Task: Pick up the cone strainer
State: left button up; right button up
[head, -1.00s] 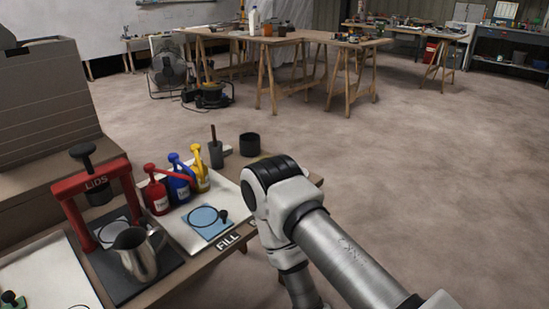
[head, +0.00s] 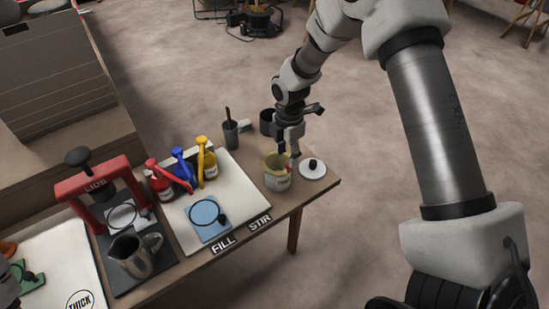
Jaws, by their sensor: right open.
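I cannot pick out a cone strainer for certain. My right gripper (head: 289,151) points down at the table's right end, open, its fingertips at the rim of a yellowish pot (head: 277,182) with a label. I cannot tell if they touch it. Something reddish shows at the pot's right side, partly behind the fingers. A white disc with a black knob (head: 313,168) lies right of the pot. A blue square with a dark ring and black knob (head: 205,229) lies on the white sheet.
A red LIDS press (head: 93,186) and a metal jug (head: 130,255) stand left. Dark cups (head: 230,134) stand at the back. The table's right edge is close to the pot.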

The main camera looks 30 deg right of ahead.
jog(key=f, duration=0.2)
jog(key=s+f, duration=0.1)
jog(key=f, duration=0.1)
jog(key=shift+f, duration=0.25)
jog(key=shift+w+f, duration=0.15)
jog(key=shift+w, duration=0.05)
pick_arm(q)
jog(key=shift+s+r, duration=0.15)
jog(key=shift+s, duration=0.1)
pick_arm(e)
jog(key=shift+s+a, duration=0.1)
jog(key=shift+s, duration=0.05)
grip_shut()
notch_tip(320, 180, up, 11)
jog(key=p, duration=0.1)
pick_arm(q)
notch_tip(320, 180, up, 6)
jog(key=p, duration=0.5)
jog(key=shift+r+p, duration=0.25)
jog(key=shift+p, duration=0.05)
pick_arm(e)
notch_tip(320, 180, up, 5)
send_over(288, 166)
jog(key=shift+w, duration=0.2)
